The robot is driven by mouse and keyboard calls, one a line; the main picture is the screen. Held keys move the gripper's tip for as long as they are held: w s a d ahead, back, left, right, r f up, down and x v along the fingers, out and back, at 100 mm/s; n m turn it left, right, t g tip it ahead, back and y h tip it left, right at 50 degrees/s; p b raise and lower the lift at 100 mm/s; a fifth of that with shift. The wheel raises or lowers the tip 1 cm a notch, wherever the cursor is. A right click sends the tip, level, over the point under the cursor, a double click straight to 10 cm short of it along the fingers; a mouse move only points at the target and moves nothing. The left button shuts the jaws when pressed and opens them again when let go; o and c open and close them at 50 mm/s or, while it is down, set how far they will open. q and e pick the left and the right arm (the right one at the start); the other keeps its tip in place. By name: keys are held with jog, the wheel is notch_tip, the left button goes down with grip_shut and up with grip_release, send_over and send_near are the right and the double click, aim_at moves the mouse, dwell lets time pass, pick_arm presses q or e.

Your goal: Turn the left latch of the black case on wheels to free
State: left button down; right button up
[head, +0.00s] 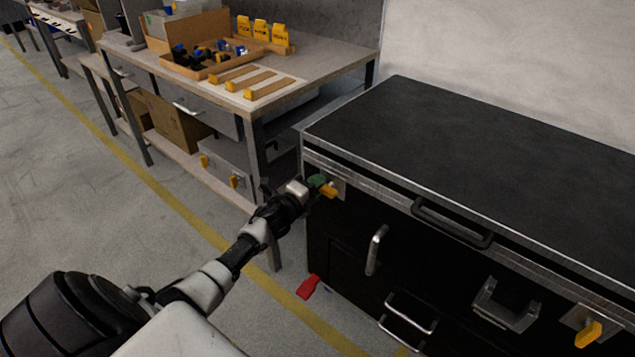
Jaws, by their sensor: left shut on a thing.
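The black case (480,150) stands at the right, with a dark top and metal edging. Its left latch (329,191) is a yellow handle on a metal plate near the front's upper left corner. My left gripper (313,186) is shut on this latch, reaching in from the lower left. A small green part shows at the fingertips. The gripper hides part of the latch, so its exact angle is hard to tell. The right latch (589,334) is a yellow handle on a plate at the lower right, pointing down and left. My right gripper is out of view.
A black handle (452,223) and metal handles (376,250) stick out from the case front. A red piece (307,287) is low at its left corner. A workbench (340,60) with a wooden tray (212,63) stands behind left. Floor at the left is clear.

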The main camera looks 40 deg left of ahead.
pick_arm(q)
jog(key=shift+f+n, duration=0.15)
jog(key=shift+n, duration=0.35)
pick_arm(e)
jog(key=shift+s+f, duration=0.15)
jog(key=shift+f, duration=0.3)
pick_arm(q)
jog(key=c, duration=1.1)
grip_release()
jog(key=shift+s, duration=0.1)
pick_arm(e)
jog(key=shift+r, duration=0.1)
pick_arm(q)
jog(key=shift+s, duration=0.2)
jog(key=s, duration=0.3)
jog(key=s+p, duration=0.1)
jog(key=s, duration=0.3)
jog(key=s+a, duration=0.1)
jog(key=s, duration=0.2)
jog(key=shift+s, duration=0.15)
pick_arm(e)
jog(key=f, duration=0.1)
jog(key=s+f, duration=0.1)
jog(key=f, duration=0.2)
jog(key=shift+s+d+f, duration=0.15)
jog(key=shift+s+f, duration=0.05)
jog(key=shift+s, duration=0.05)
